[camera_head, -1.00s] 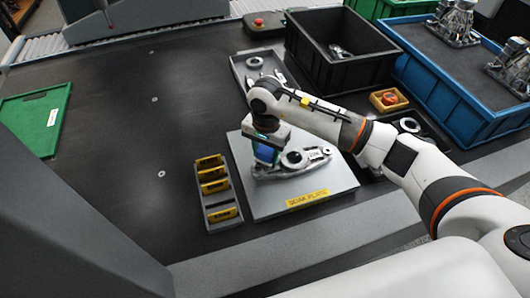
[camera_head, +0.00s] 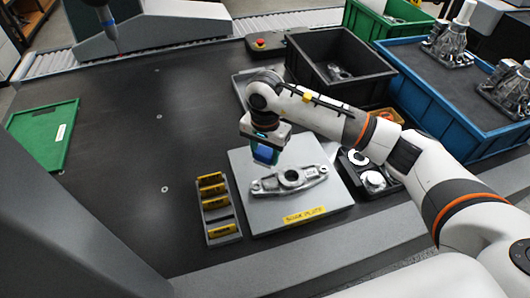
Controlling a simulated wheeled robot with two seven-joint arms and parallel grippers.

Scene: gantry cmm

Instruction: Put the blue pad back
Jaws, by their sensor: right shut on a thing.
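My right gripper (camera_head: 264,149) is shut on the blue pad (camera_head: 265,155), only part of which shows below the jaws. It holds the pad over the back of the grey soak plate (camera_head: 262,215), behind a metal casting (camera_head: 290,181) lying on that plate. Whether the pad touches anything is hard to tell. A narrow grey rack (camera_head: 221,218) with several yellow-labelled slots stands just left of the plate. My left gripper is not in view.
A black bin (camera_head: 325,88) and a blue crate (camera_head: 430,98) with metal parts stand at the back right. A black tray (camera_head: 350,172) with round metal parts lies right of the plate. A green tray (camera_head: 30,143) lies far left. The dark table between is clear.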

